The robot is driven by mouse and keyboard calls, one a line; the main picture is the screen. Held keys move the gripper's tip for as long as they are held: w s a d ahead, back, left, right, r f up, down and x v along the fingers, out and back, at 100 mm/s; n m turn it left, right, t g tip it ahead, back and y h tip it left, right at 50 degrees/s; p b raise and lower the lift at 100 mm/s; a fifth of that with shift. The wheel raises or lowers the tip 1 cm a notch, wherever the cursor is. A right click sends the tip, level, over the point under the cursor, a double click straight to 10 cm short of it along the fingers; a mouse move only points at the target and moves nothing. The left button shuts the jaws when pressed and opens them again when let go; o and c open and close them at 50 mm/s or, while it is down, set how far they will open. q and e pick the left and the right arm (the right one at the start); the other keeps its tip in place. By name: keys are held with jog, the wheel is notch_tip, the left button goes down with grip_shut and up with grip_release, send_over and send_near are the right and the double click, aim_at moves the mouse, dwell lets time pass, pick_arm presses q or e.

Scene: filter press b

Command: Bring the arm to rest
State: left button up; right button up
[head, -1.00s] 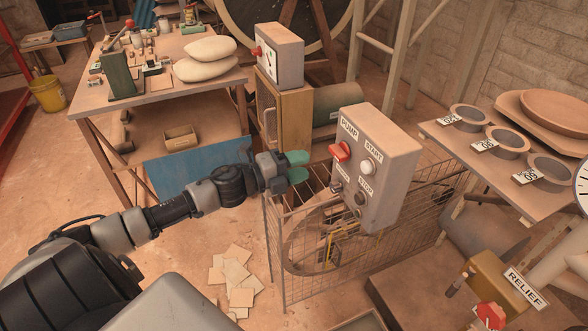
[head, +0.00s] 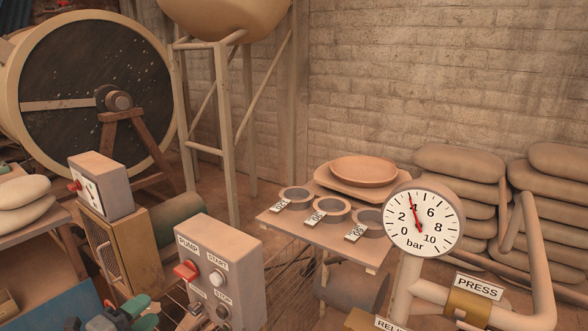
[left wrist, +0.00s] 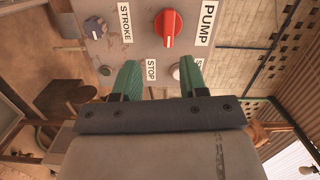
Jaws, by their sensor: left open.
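My left gripper (head: 142,314) is at the bottom left of the head view, partly cut off by the lower edge. Its green fingers are apart with nothing between them. It is left of and lower than the red knob (head: 187,270) on the grey pump box (head: 248,262). In the left wrist view the open fingers (left wrist: 158,78) point at the box face (left wrist: 140,42), with the red PUMP knob (left wrist: 168,27) beyond them. The STOP label and a pale button (left wrist: 176,72) show between the fingers. My right gripper is not in view.
A pressure gauge (head: 423,221) reads near 4 bar. A table (head: 290,226) with several rings and a brown dish (head: 364,170) stands behind the pump box. A yellowish cabinet with a grey box (head: 101,185) stands left. Stacked sacks (head: 460,160) line the wall.

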pick_arm(q)
jog(key=s+d+f+n+g+y, duration=0.2)
jog(key=s+d+f+n+g, duration=0.2)
jog(key=s+n, duration=0.4)
jog(key=s+d+f+n+g+y, duration=0.3)
jog(key=s+d+f+n+g, duration=0.2)
jog(key=s, duration=0.4)
jog(key=s+d+f+n+g+y, duration=0.2)
jog(key=s+d+f+n+g, duration=0.2)
jog(key=s+n, duration=0.4)
notch_tip(320, 180, down, 24)
jog(key=s+m+g+p, duration=0.1)
jog(key=m+p, duration=0.1)
jog(key=p, duration=0.1)
jog(key=s+a+f+g+p, duration=0.1)
jog(key=s+a+f, duration=0.2)
jog(key=s+f, duration=1.1)
jog(key=shift+s+p, duration=0.3)
jog(key=shift+s, duration=0.9)
jog(key=shift+a, duration=0.1)
